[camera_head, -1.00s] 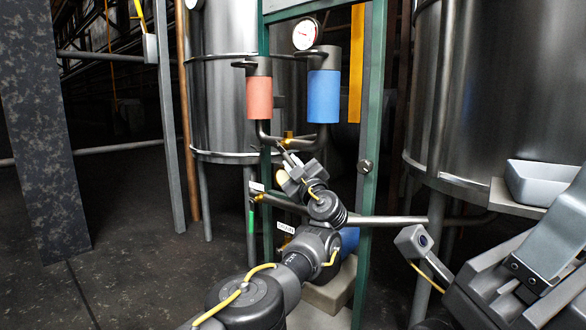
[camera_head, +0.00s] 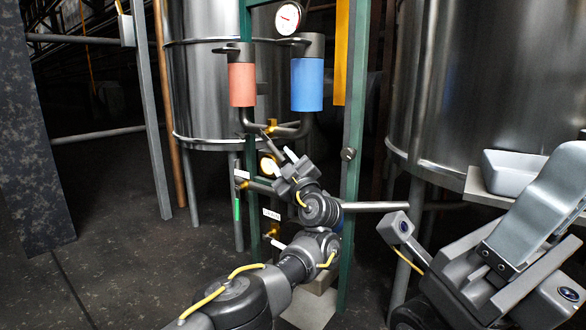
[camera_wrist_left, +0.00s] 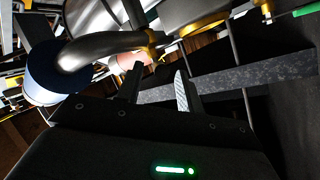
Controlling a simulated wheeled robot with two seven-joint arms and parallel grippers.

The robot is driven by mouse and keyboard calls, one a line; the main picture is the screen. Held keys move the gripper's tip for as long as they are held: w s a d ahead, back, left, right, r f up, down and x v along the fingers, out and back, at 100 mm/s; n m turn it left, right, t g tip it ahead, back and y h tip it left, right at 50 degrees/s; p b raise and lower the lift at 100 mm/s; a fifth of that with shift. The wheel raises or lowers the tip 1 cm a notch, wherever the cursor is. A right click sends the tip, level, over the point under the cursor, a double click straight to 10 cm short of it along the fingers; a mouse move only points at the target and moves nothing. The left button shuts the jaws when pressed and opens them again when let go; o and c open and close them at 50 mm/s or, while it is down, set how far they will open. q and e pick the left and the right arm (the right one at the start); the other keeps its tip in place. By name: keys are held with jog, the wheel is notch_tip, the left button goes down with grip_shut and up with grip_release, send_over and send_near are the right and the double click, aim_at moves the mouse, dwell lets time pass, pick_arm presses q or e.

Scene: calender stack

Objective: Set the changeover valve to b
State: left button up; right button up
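The brass changeover valve (camera_head: 272,127) sits on the dark pipe between the red cylinder (camera_head: 242,84) and the blue cylinder (camera_head: 307,84). Its handle position and any b mark are too small to read. My left gripper (camera_head: 279,147) is just below the valve in the head view, fingers pointing up toward it; contact cannot be told. In the left wrist view the two fingers (camera_wrist_left: 157,86) stand apart with nothing held between them. Brass parts (camera_wrist_left: 151,45) and the curved pipe (camera_wrist_left: 100,46) show beyond the fingertips. My right gripper's fingers are not seen.
A green frame (camera_head: 355,140) stands right of the valve, with a round gauge (camera_head: 288,18) above. Large steel tanks (camera_head: 455,90) stand behind and right. A lower pipe (camera_head: 375,207) crosses behind my left arm.

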pick_arm(q)
jog(key=p+v, duration=0.1)
jog(key=v, duration=0.6)
jog(key=shift+p, duration=0.4)
jog(key=shift+f, duration=0.1)
